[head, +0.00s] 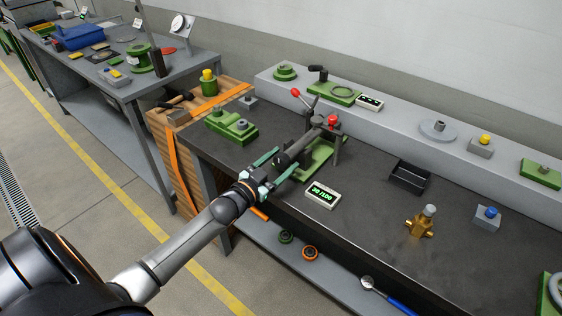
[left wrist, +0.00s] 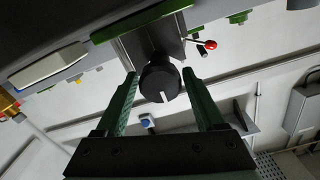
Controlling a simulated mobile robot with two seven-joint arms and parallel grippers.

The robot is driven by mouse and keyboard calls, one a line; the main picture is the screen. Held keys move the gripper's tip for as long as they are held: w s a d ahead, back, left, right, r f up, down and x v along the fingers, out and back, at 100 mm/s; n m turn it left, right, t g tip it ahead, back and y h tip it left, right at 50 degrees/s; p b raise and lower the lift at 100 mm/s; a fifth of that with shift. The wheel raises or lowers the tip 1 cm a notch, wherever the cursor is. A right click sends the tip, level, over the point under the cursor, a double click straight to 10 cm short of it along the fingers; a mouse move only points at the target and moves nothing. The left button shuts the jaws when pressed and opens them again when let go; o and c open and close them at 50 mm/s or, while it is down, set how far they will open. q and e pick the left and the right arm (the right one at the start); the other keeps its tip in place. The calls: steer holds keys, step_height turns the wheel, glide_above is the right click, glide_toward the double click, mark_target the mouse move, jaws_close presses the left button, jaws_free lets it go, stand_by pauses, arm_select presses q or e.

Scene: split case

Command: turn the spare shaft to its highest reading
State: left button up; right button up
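A dark shaft (head: 298,150) lies roughly level in a green-based fixture (head: 322,160) on the dark bench. In the left wrist view its round dark end (left wrist: 160,82) faces me, with a white mark pointing down in the picture. My left gripper (head: 284,160) has its green fingers on either side of the shaft end. In the left wrist view, the gripper (left wrist: 160,74) is open, with small gaps visible beside the end. A small display (head: 323,194) in front of the fixture shows green digits over 100; the first number is hard to read. My right gripper is out of view.
Red-ball levers (head: 331,121) rise from the fixture. A green block with two knobs (head: 231,126) stands to its left. A black tray (head: 409,176) and a brass valve (head: 420,222) stand to the right. The bench between display and valve is clear.

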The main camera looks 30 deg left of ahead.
arm_select(q)
steer(key=c, duration=1)
steer(key=shift+c, duration=0.2)
steer(key=m, duration=0.8)
steer(key=shift+m, duration=0.3)
steer(key=m, duration=0.4)
steer(key=shift+f, duration=0.1)
steer(key=shift+m+b, duration=0.8)
steer(key=shift+m, duration=1.7)
